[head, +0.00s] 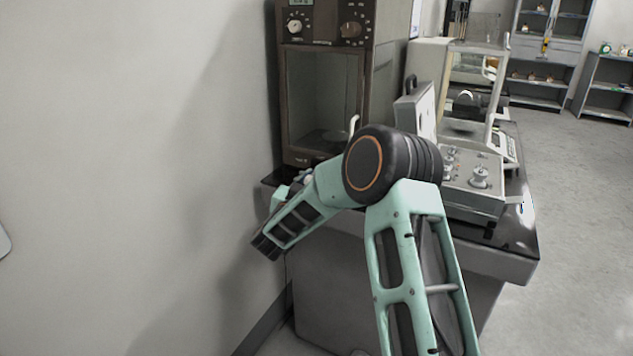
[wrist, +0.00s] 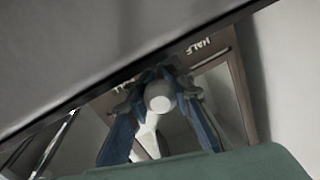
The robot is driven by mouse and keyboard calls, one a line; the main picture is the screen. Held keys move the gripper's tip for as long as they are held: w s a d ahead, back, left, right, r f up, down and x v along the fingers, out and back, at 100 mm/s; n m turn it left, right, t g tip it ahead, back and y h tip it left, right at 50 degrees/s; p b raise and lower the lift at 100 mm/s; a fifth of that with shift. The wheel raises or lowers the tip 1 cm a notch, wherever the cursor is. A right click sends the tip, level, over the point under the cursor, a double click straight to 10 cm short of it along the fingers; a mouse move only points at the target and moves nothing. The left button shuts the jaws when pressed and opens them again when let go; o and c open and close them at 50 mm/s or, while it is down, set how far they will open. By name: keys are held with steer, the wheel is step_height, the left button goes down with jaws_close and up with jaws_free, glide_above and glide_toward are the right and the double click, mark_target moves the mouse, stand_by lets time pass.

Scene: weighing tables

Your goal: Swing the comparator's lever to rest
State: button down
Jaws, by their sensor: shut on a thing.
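The comparator (head: 325,45) is a tall brown cabinet with dials above a glass-fronted chamber, on a dark-topped table by the wall. Its lever (wrist: 158,100) shows in the wrist view as a pale round knob on a white stem. My gripper (wrist: 160,88) has its blue fingers closed around the knob from both sides. The lettering HALF (wrist: 200,47) shows upside down on the brown front beside the fingers; another marking is mostly hidden behind them. In the head view my gripper (head: 301,181) is small, low at the cabinet's front, and the lever there cannot be made out.
A grey instrument with knobs (head: 474,178) stands right of the comparator on the dark table (head: 508,258). The wall (head: 130,150) is close on the left. Shelves (head: 608,85) stand far back right, with open floor (head: 580,240) before them.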

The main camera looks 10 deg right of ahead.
steer(key=shift+w+a+m+g+h, duration=0.15)
steer(key=shift+a+m+g+h, duration=0.25)
steer(key=shift+h, duration=0.3)
steer(key=shift+w+a+m+g+h, duration=0.15)
steer(key=shift+m+g+h, duration=0.3)
steer(key=shift+h, duration=0.25)
steer(key=c, duration=1.7)
jaws_free()
steer(key=shift+a, duration=0.1)
steer(key=v, duration=1.1)
steer(key=shift+s+a, duration=0.2)
steer(key=shift+s, duration=0.15)
